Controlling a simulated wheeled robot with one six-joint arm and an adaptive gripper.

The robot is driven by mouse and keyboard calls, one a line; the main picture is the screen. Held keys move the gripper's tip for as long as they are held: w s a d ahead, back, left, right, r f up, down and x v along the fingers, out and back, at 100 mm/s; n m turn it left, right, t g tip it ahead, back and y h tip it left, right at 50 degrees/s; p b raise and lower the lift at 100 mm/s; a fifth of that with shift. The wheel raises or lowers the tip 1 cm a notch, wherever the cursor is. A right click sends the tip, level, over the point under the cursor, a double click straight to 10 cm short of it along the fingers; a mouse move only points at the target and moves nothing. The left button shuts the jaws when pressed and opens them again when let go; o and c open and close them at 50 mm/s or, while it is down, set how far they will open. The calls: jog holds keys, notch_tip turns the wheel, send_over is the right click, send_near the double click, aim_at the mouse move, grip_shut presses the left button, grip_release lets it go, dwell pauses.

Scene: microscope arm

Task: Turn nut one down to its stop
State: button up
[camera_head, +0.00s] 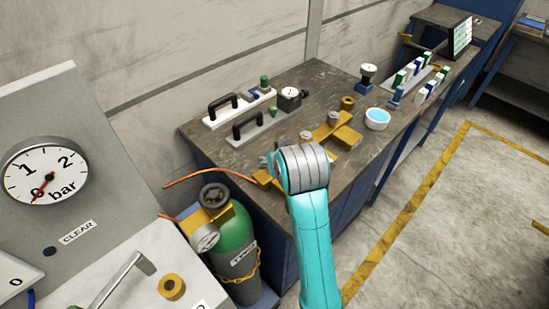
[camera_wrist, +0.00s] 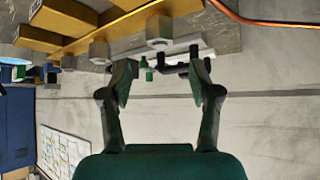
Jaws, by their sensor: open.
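A brass-yellow manifold (camera_head: 345,133) lies on the workbench, partly hidden behind my arm in the head view. Grey hex nuts (camera_head: 333,117) sit along it; another nut (camera_head: 305,135) is just behind my wrist. In the wrist view the brass bar (camera_wrist: 125,20) runs across the top, with a large near nut (camera_wrist: 158,32) and smaller nuts (camera_wrist: 98,50) farther left. I cannot tell which one is nut one. My gripper (camera_wrist: 162,72) is open and empty, its two fingers apart below the near nut in the picture. In the head view my wrist hides most of the gripper.
Black-handled blocks (camera_head: 238,106) stand at the bench's back left. A white bowl with blue contents (camera_head: 377,119) is right of the manifold. A copper tube (camera_head: 210,173) sticks out left, above a green gas cylinder (camera_head: 235,240). Floor (camera_head: 450,230) at right is clear.

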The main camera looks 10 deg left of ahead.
jog(key=v, duration=0.3)
jog(key=shift+s+r, duration=0.15)
dwell(0.5)
